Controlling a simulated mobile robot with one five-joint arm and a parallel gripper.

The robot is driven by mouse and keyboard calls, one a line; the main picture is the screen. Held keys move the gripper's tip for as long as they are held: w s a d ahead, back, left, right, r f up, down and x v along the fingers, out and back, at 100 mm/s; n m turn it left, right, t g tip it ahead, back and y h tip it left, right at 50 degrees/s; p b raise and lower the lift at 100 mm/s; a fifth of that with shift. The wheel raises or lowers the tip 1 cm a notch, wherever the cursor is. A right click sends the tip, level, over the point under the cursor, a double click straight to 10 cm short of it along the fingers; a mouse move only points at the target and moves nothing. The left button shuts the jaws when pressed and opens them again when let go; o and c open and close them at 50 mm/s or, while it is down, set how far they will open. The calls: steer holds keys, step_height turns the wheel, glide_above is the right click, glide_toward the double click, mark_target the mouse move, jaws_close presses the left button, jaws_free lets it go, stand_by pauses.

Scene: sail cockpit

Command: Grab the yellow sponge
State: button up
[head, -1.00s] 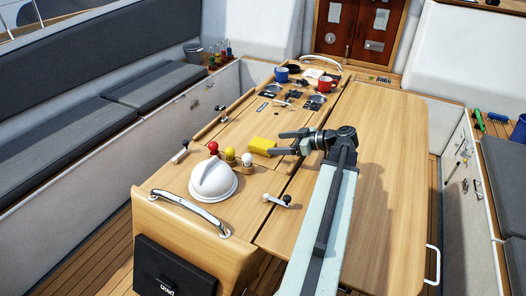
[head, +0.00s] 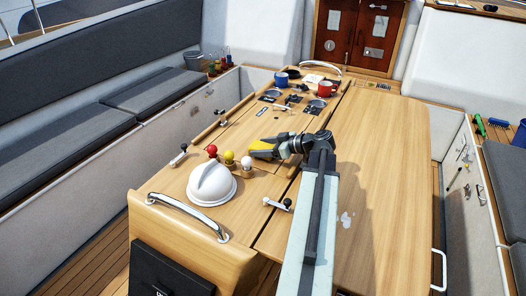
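The yellow sponge (head: 261,147) lies on the left half of the wooden table, just behind the white and yellow knobs. My gripper (head: 264,148) reaches in from the right, with one dark finger on the far side of the sponge and one on the near side. The fingers cover much of the sponge, and only small yellow patches show. I cannot tell whether the fingers press on it or still stand apart from it.
Red (head: 212,151), yellow (head: 229,157) and white (head: 247,163) knobs stand close to the sponge. A white dome (head: 211,184) and a steel handrail (head: 188,215) are nearer. Blue (head: 281,77) and red (head: 325,88) mugs stand farther back. The table's right half (head: 385,150) is clear.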

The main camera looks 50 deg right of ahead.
mark_target(262, 146)
steer(key=c, duration=0.9)
steer(key=shift+o, duration=0.2)
steer(key=shift+r, duration=0.1)
step_height(262, 146, up, 10)
steer(key=p, duration=1)
steer(key=shift+r, duration=0.1)
